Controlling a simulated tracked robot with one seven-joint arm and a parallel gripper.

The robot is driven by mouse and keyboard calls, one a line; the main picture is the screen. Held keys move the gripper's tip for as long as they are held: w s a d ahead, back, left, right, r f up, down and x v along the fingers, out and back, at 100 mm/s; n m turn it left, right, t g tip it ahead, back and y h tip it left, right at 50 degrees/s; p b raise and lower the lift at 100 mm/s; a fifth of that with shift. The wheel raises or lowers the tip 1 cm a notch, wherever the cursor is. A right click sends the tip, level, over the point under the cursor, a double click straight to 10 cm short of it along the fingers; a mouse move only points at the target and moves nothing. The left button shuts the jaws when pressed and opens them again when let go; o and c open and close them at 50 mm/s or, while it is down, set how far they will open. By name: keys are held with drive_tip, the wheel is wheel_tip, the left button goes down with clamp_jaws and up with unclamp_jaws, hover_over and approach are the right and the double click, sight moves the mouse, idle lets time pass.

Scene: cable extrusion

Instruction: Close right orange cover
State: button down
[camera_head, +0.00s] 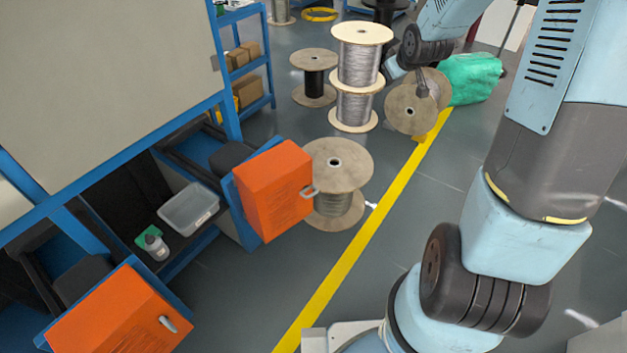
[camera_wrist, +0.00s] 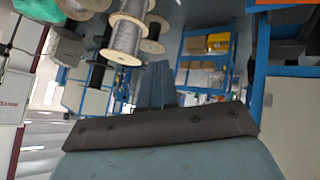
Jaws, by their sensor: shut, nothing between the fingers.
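The right orange cover (camera_head: 275,190) is a boxy orange panel with a grey handle on its right side. It stands out from the blue machine frame, swung away from the dark opening beside it. A second orange cover (camera_head: 120,315) with a similar handle is at the lower left. My gripper (camera_head: 422,88) is far up and to the right of the right cover, in front of a tilted spool, and touches neither cover. In the wrist view my gripper (camera_wrist: 152,82) is shut and empty, pointing toward spools and shelves.
A clear tray (camera_head: 188,209) and a small bottle (camera_head: 155,247) sit inside the machine opening. A wooden spool (camera_head: 338,165) stands right beside the right cover. More spools (camera_head: 358,65) stand behind it. A yellow line (camera_head: 350,255) crosses open grey floor.

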drive_tip(key=w+a+f+n+y, duration=0.25)
drive_tip(key=w+f, duration=0.25)
drive_tip(key=f, duration=0.8)
drive_tip(key=m+t+y, duration=0.1)
drive_tip(key=t+y, duration=0.4)
drive_tip(key=y, duration=0.3)
approach(310, 175)
drive_tip(key=x, duration=0.7)
drive_tip(key=shift+s, duration=0.1)
